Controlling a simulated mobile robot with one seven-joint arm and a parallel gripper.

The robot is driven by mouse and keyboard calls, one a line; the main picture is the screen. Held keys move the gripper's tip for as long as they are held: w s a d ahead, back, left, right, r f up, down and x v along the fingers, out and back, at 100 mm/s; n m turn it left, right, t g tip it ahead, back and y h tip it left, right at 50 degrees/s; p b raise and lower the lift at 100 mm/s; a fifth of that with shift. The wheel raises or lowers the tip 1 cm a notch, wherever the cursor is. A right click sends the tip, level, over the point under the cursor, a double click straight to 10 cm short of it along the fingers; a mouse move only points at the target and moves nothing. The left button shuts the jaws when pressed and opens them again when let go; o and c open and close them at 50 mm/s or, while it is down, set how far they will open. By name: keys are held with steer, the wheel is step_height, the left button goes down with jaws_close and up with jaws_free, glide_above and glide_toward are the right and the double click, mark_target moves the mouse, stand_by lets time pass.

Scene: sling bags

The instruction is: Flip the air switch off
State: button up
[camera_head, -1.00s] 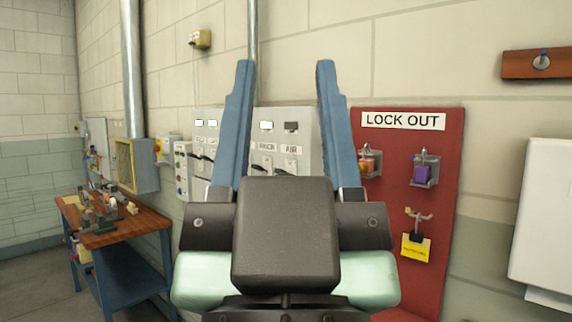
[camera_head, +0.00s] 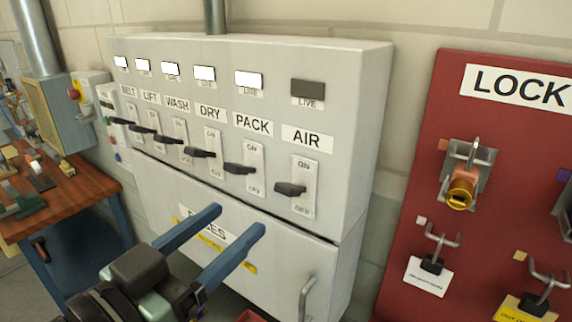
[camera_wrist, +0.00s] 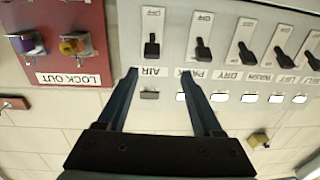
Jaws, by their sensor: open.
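The air switch (camera_head: 290,188) is a dark lever on a white plate under the AIR label, rightmost on a grey panel (camera_head: 330,70). Its lever sticks out near the middle of the plate; I cannot tell which way it is set. The LIVE lamp above it (camera_head: 308,90) is dark. In the wrist view, which is upside down, the air switch (camera_wrist: 152,47) lies just beyond the fingertips. My gripper (camera_head: 237,221) is open and empty, its two blue fingers apart. In the head view it appears below and left of the air switch, apart from it.
The pack switch (camera_head: 240,168) is left of the air switch, with several similar levers further left under lit lamps. A red LOCK OUT board (camera_head: 400,225) with padlocks and tags hangs at right. A workbench (camera_head: 75,195) stands at left. A door handle (camera_head: 306,298) projects below the panel.

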mark_target(283, 190)
steer(key=shift+m+g+h, duration=0.3)
steer(key=shift+h, duration=0.2)
steer(key=p+x, duration=0.2)
steer(key=x, duration=0.1)
steer(key=p+x, duration=0.2)
steer(key=x, duration=0.1)
steer(key=p+x, duration=0.2)
steer(key=x, duration=0.2)
steer(key=shift+s+d+r, duration=0.15)
steer(key=shift+s+d, duration=0.15)
steer(key=shift+d, duration=0.05)
steer(key=shift+w+d+f, duration=0.2)
steer(key=shift+w+d, duration=0.2)
steer(key=shift+w, duration=0.25)
steer(key=shift+c, duration=0.3)
jaws_close()
